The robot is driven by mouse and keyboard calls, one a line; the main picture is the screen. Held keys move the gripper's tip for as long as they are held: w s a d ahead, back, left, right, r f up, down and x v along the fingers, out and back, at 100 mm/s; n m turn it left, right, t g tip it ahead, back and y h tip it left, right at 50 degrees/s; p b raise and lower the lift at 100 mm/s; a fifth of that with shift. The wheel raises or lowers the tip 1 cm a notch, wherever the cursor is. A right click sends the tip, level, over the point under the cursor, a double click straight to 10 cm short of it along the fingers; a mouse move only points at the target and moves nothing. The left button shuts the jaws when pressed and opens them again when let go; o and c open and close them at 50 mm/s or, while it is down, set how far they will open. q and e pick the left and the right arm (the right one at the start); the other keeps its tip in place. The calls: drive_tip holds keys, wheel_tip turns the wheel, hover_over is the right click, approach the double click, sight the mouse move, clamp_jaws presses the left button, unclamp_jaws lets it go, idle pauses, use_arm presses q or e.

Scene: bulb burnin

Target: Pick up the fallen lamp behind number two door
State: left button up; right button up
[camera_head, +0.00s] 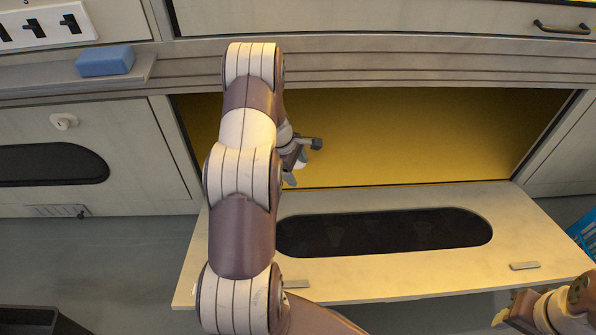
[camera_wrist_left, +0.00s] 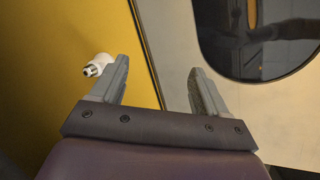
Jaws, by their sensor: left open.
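A small white lamp (camera_wrist_left: 97,66) with a metal base lies on the yellow compartment surface in the left wrist view. It is just left of the left-hand finger, outside the gap between the fingers. A small white patch by the gripper in the head view may be the same lamp, partly hidden. My left gripper (camera_wrist_left: 160,70) is open and empty at the front edge of the compartment; it also shows in the head view (camera_head: 304,162). The door (camera_head: 400,275) with a dark oval window is folded down flat in front of the opening. My right gripper (camera_head: 512,312) is at the bottom right, partly cut off.
The yellow compartment (camera_head: 430,135) looks empty to the right of my left gripper. A closed door with a dark oval window (camera_head: 48,164) is at the left. A blue block (camera_head: 104,61) sits on the ledge. A blue crate (camera_head: 584,236) stands at the right edge.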

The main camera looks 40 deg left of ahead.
use_arm(q)
drive_tip(key=w+a+f+n+t+y+b, duration=0.1)
drive_tip(key=w+a+f+n+t, duration=0.35)
drive_tip(key=w+a+n, duration=0.6)
drive_tip(key=w+f+n+b, duration=0.1)
drive_tip(key=f+b, duration=0.2)
drive_tip(key=w+f+n+b, duration=0.1)
drive_tip(key=w+f+b, duration=0.1)
drive_tip(key=f+b, duration=0.1)
drive_tip(key=w+f+n+b, duration=0.1)
drive_tip(key=f+b, duration=0.2)
drive_tip(key=f, duration=0.1)
drive_tip(key=shift+w+d+f+n+g, duration=0.15)
drive_tip(key=shift+d+f+n+g, duration=0.1)
drive_tip(key=shift+f+n, duration=0.1)
drive_tip(key=shift+w, duration=0.15)
drive_tip(key=shift+r, duration=0.2)
drive_tip(key=c, duration=1.1)
use_arm(e)
wheel_tip(320, 180, down, 11)
